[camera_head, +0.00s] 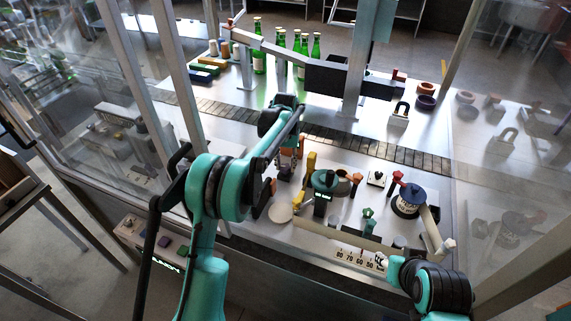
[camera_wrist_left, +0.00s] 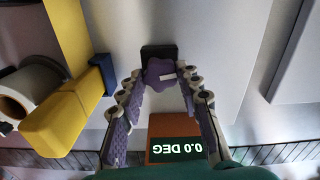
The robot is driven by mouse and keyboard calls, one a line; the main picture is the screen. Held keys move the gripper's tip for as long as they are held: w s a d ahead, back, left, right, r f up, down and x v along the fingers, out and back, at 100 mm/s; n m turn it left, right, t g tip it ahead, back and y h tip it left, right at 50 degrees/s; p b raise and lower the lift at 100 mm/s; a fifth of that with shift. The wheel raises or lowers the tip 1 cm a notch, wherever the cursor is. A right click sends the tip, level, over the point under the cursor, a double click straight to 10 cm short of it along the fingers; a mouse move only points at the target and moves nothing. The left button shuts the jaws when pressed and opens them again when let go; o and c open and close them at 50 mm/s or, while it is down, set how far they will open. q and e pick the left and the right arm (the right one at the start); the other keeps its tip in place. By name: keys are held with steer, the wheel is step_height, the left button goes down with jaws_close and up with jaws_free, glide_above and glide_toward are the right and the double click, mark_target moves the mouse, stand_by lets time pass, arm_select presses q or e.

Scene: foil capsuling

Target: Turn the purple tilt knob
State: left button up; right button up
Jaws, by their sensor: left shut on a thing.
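The purple tilt knob (camera_wrist_left: 158,73) is a lobed knob with a white mark, on a dark block, in the left wrist view. My left gripper (camera_wrist_left: 161,78) has its purple-padded fingers on both sides of the knob, with the tips shut on it. An orange-brown box with a display (camera_wrist_left: 178,148) reading 0.0 DEG sits between the finger bases in this view.
In the head view a teal device (camera_head: 326,183) and a dark blue spool (camera_head: 408,203) stand to the right. Green bottles (camera_head: 259,60) stand behind the conveyor (camera_head: 345,141).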

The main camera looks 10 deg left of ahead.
mark_target(285, 167)
arm_select(q)
steer(key=o, duration=1.2)
steer(key=shift+c, duration=0.2)
steer(key=shift+r, duration=0.15)
step_height(285, 167, up, 12)
